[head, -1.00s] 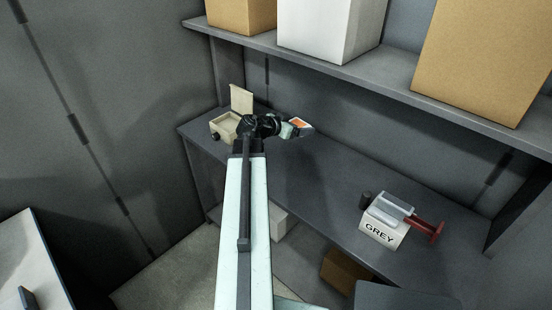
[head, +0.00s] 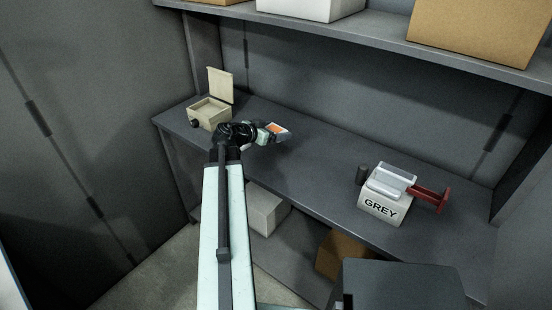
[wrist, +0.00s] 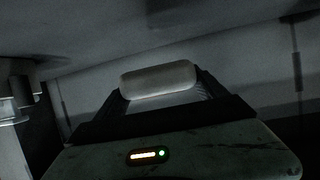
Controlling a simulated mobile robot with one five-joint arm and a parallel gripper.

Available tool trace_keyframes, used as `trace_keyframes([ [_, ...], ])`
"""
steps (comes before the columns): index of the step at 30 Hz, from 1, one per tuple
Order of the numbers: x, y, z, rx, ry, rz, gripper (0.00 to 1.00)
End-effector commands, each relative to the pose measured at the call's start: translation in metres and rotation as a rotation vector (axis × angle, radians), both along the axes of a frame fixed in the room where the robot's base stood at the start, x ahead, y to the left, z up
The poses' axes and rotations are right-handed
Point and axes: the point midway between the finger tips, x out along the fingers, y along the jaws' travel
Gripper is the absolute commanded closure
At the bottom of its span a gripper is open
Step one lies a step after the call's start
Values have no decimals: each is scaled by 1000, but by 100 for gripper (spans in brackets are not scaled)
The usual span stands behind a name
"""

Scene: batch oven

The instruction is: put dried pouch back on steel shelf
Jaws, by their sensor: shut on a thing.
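The pouch (head: 279,129), pale with an orange patch, is at the end of my gripper (head: 267,134) in the head view. My gripper is shut on it. In the wrist view a pale rounded end of the pouch (wrist: 158,80) shows between the dark fingers. The dark grey steel shelf (head: 310,165) lies behind and below the pouch. I cannot tell whether the pouch touches the shelf or hangs a little above it. My arm hides part of the shelf's left front.
An open beige box (head: 209,114) with a raised lid stands at the shelf's left end. A white block marked GREY (head: 380,208) with a red handle (head: 430,198) and a dark cylinder (head: 362,174) stand at the right. The shelf between is clear. An upper shelf (head: 360,33) overhangs the back.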

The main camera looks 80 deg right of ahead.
Motion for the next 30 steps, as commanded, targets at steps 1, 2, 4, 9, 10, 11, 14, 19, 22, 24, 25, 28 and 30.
trace_keyframes([
  [1,0,1,-33,0,0,0,67],
  [2,-1,1,-37,0,0,0,67],
  [4,-1,1,-43,0,0,-1,67],
  [9,-1,1,-37,0,0,-1,67],
  [10,-1,1,-37,0,0,-1,67],
  [11,-1,1,-36,0,0,-1,67],
  [14,-1,1,-36,0,0,-1,67],
  [19,-1,1,-45,0,0,-1,67],
  [22,-1,1,-55,0,0,-1,67],
  [24,-1,1,-64,0,0,-1,67],
  [25,-1,1,-68,0,0,-1,67],
  [28,-1,1,-82,0,0,-1,67],
  [30,0,1,-92,0,0,-1,67],
])
